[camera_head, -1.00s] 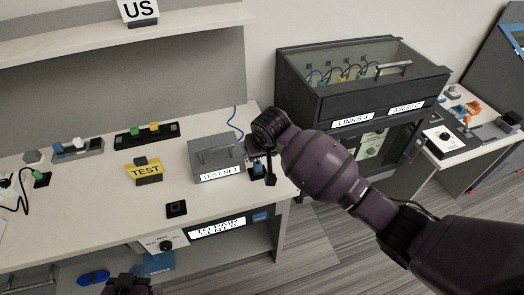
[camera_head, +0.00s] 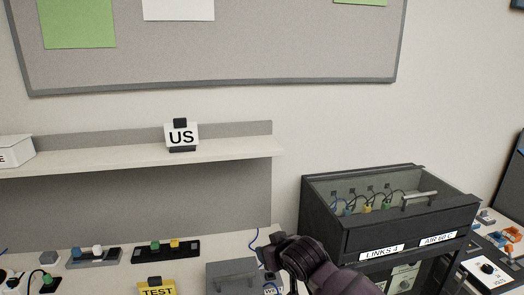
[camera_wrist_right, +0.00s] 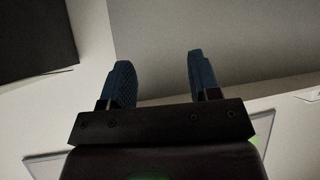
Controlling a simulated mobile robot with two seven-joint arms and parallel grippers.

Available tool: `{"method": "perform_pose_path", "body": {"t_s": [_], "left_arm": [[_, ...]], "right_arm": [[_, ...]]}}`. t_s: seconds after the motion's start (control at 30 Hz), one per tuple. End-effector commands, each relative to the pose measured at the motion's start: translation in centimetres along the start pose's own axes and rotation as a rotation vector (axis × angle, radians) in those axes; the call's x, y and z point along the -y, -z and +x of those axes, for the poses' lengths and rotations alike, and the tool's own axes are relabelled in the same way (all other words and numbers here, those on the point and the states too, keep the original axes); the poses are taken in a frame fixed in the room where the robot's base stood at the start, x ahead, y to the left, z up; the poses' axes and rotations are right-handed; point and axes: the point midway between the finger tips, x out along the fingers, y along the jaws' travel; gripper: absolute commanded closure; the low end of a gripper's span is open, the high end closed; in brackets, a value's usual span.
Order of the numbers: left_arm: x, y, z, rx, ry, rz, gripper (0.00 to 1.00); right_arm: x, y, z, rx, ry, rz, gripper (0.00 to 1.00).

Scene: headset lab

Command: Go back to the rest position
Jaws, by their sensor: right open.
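My right arm comes in from the lower right in the head view, with its wrist beside the grey TEST NET box (camera_head: 232,277) on the bench. In the right wrist view my right gripper (camera_wrist_right: 158,72) shows two blue fingers spread wide apart with nothing between them. Behind the fingers are a plain grey panel and a pale surface. My left gripper is not in view.
A dark glass-topped cabinet (camera_head: 330,222) stands right of my right wrist. A shelf (camera_head: 95,164) with a US sign (camera_head: 181,136) runs above the bench. A yellow TEST sign (camera_head: 156,289) and coloured-block trays (camera_head: 165,251) are on the bench. A side table is far right.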

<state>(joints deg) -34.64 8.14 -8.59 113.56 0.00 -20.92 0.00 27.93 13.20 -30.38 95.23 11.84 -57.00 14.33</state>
Motion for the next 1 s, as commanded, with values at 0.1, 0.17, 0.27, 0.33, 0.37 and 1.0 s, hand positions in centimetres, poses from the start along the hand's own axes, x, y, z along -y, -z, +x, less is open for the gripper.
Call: {"method": "perform_pose_path", "body": {"t_s": [0.1,0.17,0.27,0.33,0.37,1.0], "left_arm": [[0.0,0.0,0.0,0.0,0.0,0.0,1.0],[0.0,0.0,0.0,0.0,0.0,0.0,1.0],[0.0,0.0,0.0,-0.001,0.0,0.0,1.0],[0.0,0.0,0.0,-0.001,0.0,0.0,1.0],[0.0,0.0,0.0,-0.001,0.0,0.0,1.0],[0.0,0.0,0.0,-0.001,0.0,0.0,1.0]], "right_arm": [[-0.9,-0.5,-1.3,-0.133,-0.005,-0.01,0.44],[-1.6,-1.1,-2.0,-0.192,-0.018,-0.013,0.44],[-2.8,-2.9,-3.5,-0.273,-0.05,-0.011,0.44],[-3.8,-4.7,-4.6,-0.315,-0.08,-0.005,0.44],[-4.2,-5.5,-5.2,-0.331,-0.095,-0.002,0.44],[-8.5,-31.0,-17.9,-0.161,-0.381,0.162,0.44]]}}
